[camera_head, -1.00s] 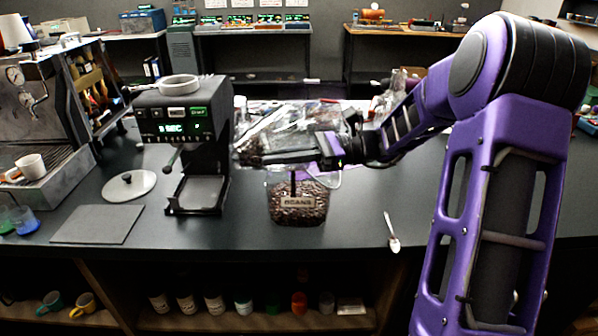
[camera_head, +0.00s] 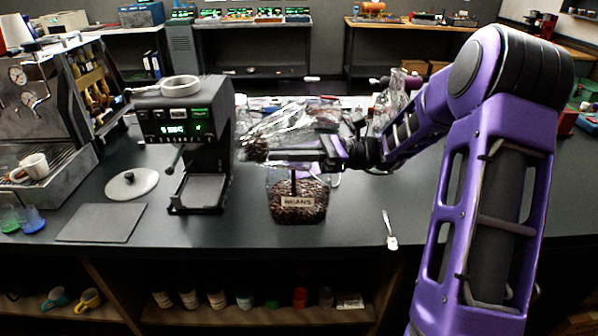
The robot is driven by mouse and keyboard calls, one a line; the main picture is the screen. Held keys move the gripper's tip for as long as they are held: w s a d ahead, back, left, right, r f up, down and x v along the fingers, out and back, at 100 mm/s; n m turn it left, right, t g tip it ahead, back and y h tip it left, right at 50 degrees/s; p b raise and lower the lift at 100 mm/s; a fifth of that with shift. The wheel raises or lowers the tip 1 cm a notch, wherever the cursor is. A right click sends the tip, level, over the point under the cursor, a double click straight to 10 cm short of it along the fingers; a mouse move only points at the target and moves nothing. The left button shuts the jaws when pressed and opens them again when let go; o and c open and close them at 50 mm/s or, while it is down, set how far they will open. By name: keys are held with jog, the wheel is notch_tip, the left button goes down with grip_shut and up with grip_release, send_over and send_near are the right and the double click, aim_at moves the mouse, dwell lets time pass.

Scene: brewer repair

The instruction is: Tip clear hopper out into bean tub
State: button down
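The clear hopper (camera_head: 290,122) is held on its side by my gripper (camera_head: 325,152), above the bean tub. Its left end is low and dark beans show inside that end. The gripper looks shut on the hopper, with the fingers partly hidden against it. The bean tub (camera_head: 303,213), a clear container with a BEANS label, stands upright on the counter directly below and holds dark beans. A thin dark stem stands up between the tub and the gripper. Whether beans are falling cannot be seen.
The black grinder (camera_head: 185,120) with a ring on top stands just left of the tub. A round lid (camera_head: 132,184) and a dark mat (camera_head: 102,222) lie farther left, near the espresso machine (camera_head: 40,105). A spoon (camera_head: 390,230) lies right of the tub. Glass bottles (camera_head: 390,95) stand behind.

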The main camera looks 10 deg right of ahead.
aim_at(285, 134)
jog(key=shift+w+d+r+m+y+p, duration=0.25)
jog(key=shift+d+r+m+y+p, duration=0.2)
jog(key=shift+d+y+p, duration=0.45)
dwell(0.4)
jog(key=shift+w+d+r+m+t+y, duration=0.2)
jog(key=shift+w+d+m+t+y, duration=0.1)
jog(key=shift+d+m+t+y, duration=0.5)
jog(key=shift+w+d+r+m+t+y, duration=0.15)
jog(key=shift+w+d+m+t+y, duration=0.15)
jog(key=shift+d+y, duration=0.55)
dwell(1.0)
jog(key=shift+s+a+y, duration=0.1)
jog(key=shift+a+y, duration=0.15)
jog(key=shift+a, duration=0.05)
dwell(0.5)
jog(key=shift+s+a+n+g+h, duration=0.1)
jog(key=shift+a+n+g+h, duration=0.3)
jog(key=shift+g, duration=0.1)
jog(key=h, duration=0.1)
jog(key=a+n, duration=0.1)
jog(key=s+a+h, duration=0.1)
jog(key=shift+f+g+h, duration=0.3)
jog(key=shift+g, duration=0.1)
jog(key=shift+w+f+n, duration=0.1)
jog(key=shift+n, duration=0.15)
